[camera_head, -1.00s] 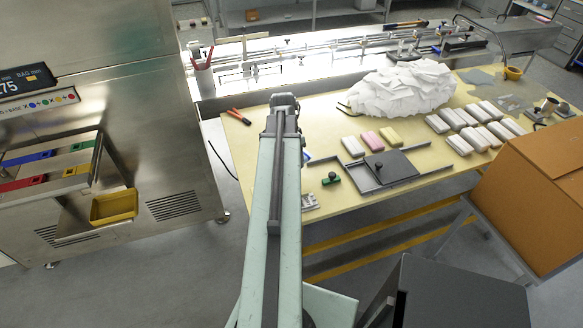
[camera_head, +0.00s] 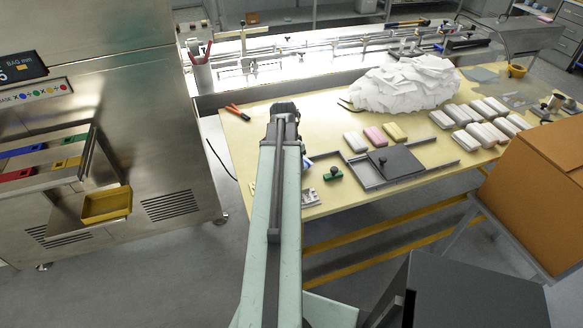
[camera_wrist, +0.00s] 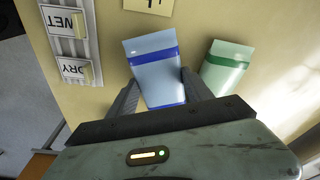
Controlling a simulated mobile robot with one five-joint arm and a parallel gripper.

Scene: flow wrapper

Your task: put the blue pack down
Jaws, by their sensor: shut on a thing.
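The blue pack (camera_wrist: 155,68) is pale blue with darker blue bands near its top and bottom. In the wrist view it stands out between the two fingers of my gripper (camera_wrist: 160,88), which is shut on it. A green pack (camera_wrist: 226,66) lies just right of it, beyond the right finger. The yellow tabletop (camera_wrist: 108,88) is behind both packs; I cannot tell whether the blue pack touches it.
A plate with WET and DRY labels (camera_wrist: 70,45) is at the upper left of the wrist view. On the table are a green-based stamp (camera_head: 333,174), a dark square plate (camera_head: 396,162), small packs (camera_head: 376,135) and a white heap (camera_head: 405,84).

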